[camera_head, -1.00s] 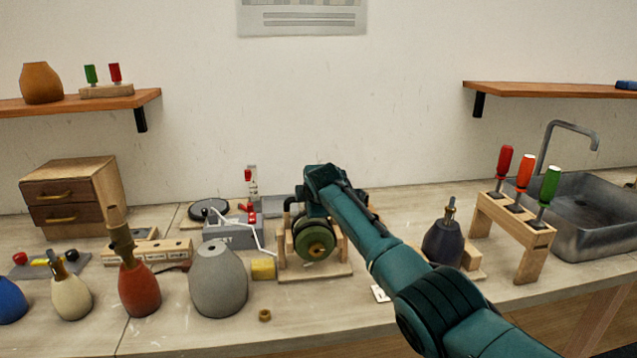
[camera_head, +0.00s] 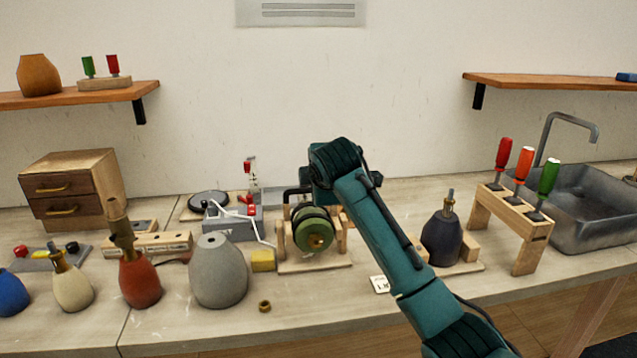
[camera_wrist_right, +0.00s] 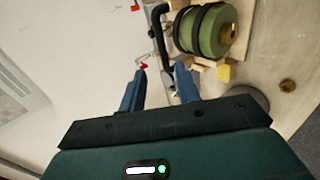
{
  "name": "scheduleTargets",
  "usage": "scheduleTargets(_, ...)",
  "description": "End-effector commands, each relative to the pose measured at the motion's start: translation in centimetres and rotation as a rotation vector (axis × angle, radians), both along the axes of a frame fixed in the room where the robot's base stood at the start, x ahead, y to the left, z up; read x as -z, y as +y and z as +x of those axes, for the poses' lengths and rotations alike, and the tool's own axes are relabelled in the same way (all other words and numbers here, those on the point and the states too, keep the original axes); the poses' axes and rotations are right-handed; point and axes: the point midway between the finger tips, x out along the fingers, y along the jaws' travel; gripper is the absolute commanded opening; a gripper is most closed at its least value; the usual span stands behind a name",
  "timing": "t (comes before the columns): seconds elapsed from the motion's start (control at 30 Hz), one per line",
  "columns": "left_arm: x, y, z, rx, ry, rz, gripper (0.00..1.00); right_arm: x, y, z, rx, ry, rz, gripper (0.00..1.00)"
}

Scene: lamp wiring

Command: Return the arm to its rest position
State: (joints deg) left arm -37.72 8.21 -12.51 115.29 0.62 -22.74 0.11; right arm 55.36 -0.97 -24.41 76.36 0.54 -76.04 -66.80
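My right arm (camera_head: 385,235) comes in from the lower right in the head view and reaches up over the bench, its wrist (camera_head: 335,165) beside the green spool (camera_head: 314,229). The arm hides its own gripper there. In the right wrist view my right gripper (camera_wrist_right: 158,78) is open, its two blue fingers apart with no held object visible between them. The green spool (camera_wrist_right: 205,30) and a black bent handle (camera_wrist_right: 160,32) show beyond the fingertips. My left gripper is in neither view.
A grey lamp body (camera_head: 218,271), a red one (camera_head: 139,280) and a yellow block (camera_head: 263,260) stand left of the spool. A dark lamp body (camera_head: 442,239) and a screwdriver rack (camera_head: 513,220) stand right of the arm.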

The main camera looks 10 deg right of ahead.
Motion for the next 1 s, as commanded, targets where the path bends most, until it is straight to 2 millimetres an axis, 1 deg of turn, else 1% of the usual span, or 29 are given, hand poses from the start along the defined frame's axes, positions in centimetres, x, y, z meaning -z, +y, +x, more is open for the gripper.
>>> scheduleTargets(0.37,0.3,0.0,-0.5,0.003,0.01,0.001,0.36,-0.1,0.0,-0.2,0.001,0.0,0.001,0.32)
scheduleTargets(0.47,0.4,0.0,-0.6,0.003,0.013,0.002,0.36,1.2,-0.2,-0.8,0.014,0.018,0.026,0.32)
scheduleTargets(0.57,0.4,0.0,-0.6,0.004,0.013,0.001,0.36,4.9,-0.7,-2.6,0.056,0.068,0.102,0.32)
scheduleTargets(0.6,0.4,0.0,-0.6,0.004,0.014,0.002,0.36,6.8,-1.0,-3.7,0.083,0.096,0.145,0.32)
scheduleTargets(0.67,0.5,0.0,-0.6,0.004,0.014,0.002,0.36,10.0,-1.5,-5.9,0.135,0.144,0.22,0.32)
scheduleTargets(0.7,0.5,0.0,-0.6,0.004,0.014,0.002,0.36,12.1,-2.0,-7.6,0.177,0.177,0.274,0.32)
scheduleTargets(0.77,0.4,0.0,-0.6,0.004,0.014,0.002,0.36,15.0,-2.7,-10.3,0.244,0.226,0.35,0.32)
scheduleTargets(0.8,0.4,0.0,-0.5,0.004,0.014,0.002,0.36,16.9,-3.3,-12.2,0.292,0.259,0.399,0.32)
scheduleTargets(0.87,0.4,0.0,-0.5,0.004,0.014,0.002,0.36,19.3,-4.1,-15.2,0.366,0.304,0.467,0.32)
scheduleTargets(0.9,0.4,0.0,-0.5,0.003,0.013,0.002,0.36,20.8,-4.7,-17.3,0.419,0.334,0.509,0.32)
scheduleTargets(0.97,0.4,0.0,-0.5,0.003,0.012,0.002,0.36,22.8,-5.6,-20.5,0.5,0.377,0.57,0.32)
scheduleTargets(1.0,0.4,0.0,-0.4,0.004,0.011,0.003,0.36,23.9,-6.2,-22.7,0.556,0.403,0.605,0.32)
